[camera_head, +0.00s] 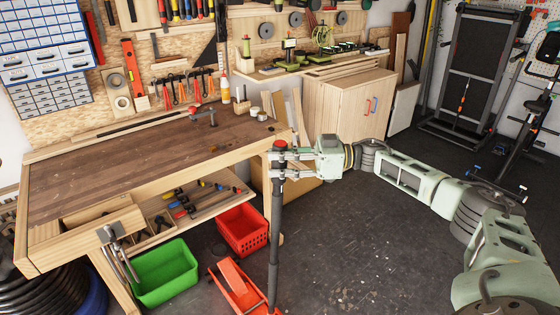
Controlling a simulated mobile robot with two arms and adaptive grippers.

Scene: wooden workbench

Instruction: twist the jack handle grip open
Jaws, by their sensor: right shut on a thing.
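The red floor jack (231,282) stands on the dark floor in front of the workbench, partly cut off by the bottom edge. Its long black handle (274,225) rises nearly upright from it. The handle's top end has a red cap (280,144). My right gripper (281,160) comes in from the right and is shut on the handle grip just below the red cap. The fingers lie around the handle near the bench's right front corner. My left gripper is not in view.
The wooden workbench (130,165) fills the left, with a shelf of tools below. A green bin (165,274) and a red crate (242,232) sit on the floor left of the handle. A cabinet (343,105) stands behind. The floor at centre right is clear.

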